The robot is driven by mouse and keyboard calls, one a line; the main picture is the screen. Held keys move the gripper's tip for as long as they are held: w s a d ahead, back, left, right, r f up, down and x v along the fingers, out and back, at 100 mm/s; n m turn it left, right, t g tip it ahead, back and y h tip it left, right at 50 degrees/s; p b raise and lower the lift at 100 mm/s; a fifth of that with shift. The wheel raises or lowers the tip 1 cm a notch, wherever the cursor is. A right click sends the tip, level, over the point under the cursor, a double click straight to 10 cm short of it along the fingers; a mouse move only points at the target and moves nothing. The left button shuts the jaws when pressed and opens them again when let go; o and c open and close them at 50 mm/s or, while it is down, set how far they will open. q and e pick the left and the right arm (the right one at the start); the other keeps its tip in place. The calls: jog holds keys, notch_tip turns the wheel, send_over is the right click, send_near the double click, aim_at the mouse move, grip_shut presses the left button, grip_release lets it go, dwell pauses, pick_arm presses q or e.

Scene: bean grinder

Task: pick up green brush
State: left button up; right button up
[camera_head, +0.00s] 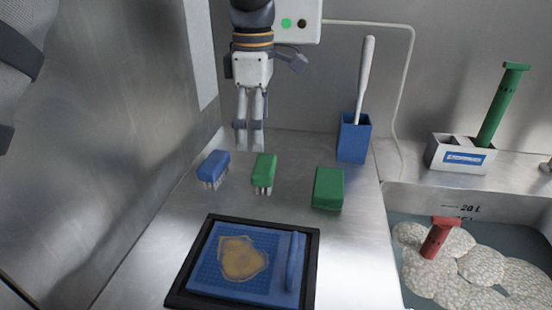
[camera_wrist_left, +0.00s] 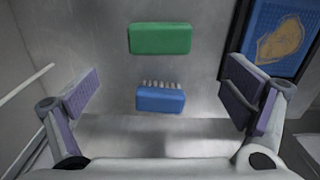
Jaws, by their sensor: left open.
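The green brush (camera_head: 264,168) stands on the metal worktop, bristles down, between a blue brush (camera_head: 214,166) and a green block (camera_head: 328,188). My left gripper (camera_head: 249,138) hangs fingers down, above and behind the green brush, apart from it and empty. In the left wrist view its two fingers are spread wide. There the blue brush (camera_wrist_left: 160,99) lies between the fingers, with a green piece (camera_wrist_left: 160,39) beyond it that looks like the green brush; its bristles do not show. My right gripper is not in view.
A black-framed blue tray (camera_head: 180,290) with a brown patch lies in front. A blue holder (camera_head: 353,140) with a white-handled tool stands behind right. A white box (camera_head: 460,155) holds a green tool (camera_head: 502,105). A red tool (camera_head: 438,238) lies in the basin. Metal walls close the left and back.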

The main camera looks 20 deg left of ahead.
aim_at(263, 164)
pick_arm(q)
jog(key=f, duration=1)
jog(key=shift+w+d, duration=0.1)
jog(key=shift+d, duration=0.25)
jog(key=c, duration=1.3)
